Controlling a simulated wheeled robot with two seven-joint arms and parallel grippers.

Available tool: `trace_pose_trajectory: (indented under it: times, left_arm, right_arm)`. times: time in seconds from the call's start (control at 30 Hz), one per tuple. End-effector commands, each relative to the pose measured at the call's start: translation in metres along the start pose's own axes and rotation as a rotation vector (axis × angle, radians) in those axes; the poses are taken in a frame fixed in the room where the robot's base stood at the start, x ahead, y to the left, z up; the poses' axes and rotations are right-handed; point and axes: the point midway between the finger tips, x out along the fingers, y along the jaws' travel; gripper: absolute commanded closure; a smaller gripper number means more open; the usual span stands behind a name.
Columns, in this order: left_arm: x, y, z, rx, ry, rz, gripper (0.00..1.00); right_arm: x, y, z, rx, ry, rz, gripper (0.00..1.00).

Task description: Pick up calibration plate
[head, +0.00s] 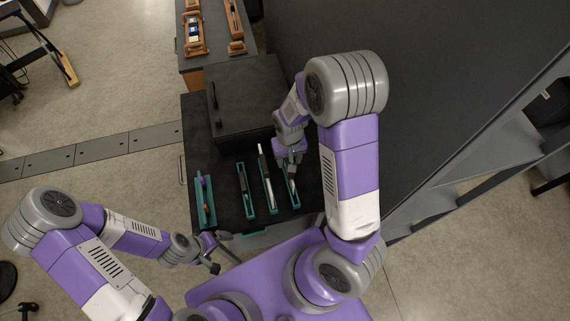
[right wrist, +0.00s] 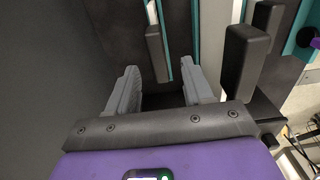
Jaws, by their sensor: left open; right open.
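No thing in view can be told for sure as the calibration plate. Several narrow teal trays stand on the black worktop. The rightmost tray (head: 295,200) holds a thin light piece, partly hidden by my right gripper. My right gripper (head: 288,160) is open above the far end of that tray. My left gripper (head: 222,252) is open and empty, off the worktop's front left corner.
A black box (head: 245,100) fills the worktop's back. A dark wall (head: 430,90) is close on the right.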

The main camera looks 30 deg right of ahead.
Motion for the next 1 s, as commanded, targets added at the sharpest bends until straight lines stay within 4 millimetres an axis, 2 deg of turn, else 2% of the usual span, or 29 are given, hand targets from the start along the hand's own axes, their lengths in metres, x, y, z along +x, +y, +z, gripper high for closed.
trace_pose_trajectory:
  times: [0.4, 0.7, 0.77, 1.0]
  left_arm:
    - [-0.001, 0.0, -0.001, 0.0, 0.001, 0.0, 0.0]
    - [-0.001, 0.0, -0.001, 0.0, 0.001, 0.0, 0.0]
    - [-0.001, 0.0, -0.001, 0.0, 0.001, 0.0, 0.0]
    - [-0.001, 0.0, -0.001, 0.0, 0.001, 0.0, 0.0]
  right_arm:
    - [0.055, 0.002, 0.003, 0.0, -0.003, 0.001, 0.49]
    - [0.061, 0.001, 0.002, -0.001, 0.001, -0.001, 0.49]
    - [0.061, 0.001, 0.002, -0.001, 0.001, -0.001, 0.55]
    - [0.06, 0.001, 0.002, -0.001, 0.001, -0.001, 0.92]
